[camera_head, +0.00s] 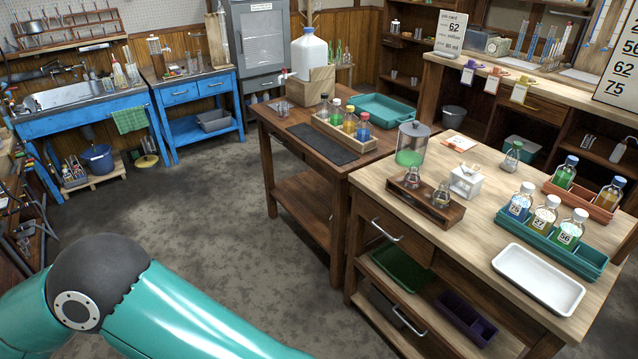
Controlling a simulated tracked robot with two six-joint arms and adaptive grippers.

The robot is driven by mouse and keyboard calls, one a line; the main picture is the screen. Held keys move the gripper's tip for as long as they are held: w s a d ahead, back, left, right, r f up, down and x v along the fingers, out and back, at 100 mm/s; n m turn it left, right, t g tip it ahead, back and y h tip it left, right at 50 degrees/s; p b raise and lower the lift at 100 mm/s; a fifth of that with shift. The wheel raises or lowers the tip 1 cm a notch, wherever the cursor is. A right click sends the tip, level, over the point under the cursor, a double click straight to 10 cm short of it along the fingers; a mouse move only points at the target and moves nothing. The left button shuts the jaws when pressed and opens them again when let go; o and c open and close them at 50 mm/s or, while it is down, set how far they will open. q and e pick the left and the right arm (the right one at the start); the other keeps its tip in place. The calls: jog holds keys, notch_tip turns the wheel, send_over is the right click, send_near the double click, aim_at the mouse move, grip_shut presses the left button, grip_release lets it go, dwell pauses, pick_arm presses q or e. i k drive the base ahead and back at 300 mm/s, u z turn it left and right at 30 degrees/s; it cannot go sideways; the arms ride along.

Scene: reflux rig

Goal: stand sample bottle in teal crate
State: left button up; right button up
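A long teal crate (592,259) lies on the light wooden bench at the right. Three capped bottles with number labels stand upright in it: a blue one marked 25 (520,204), a yellow one marked 27 (543,217) and a green one marked 56 (570,231). The crate's right end looks empty. A second teal tray (402,108) lies empty on the dark bench behind. I cannot tell which bottle is the sample bottle. My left arm crosses the lower left, far from the benches; its gripper is out of the picture. My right gripper is not in view.
An orange crate (603,213) with bottles and a white tray (538,280) flank the teal crate. A wooden rack (345,138) of small bottles stands on the dark bench. A lidded jar (411,145) and wooden flask holder (433,211) stand left. Open floor lies left.

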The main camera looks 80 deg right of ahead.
aim_at(584, 266)
jog(key=k, duration=1.65)
jog(key=z, duration=0.15)
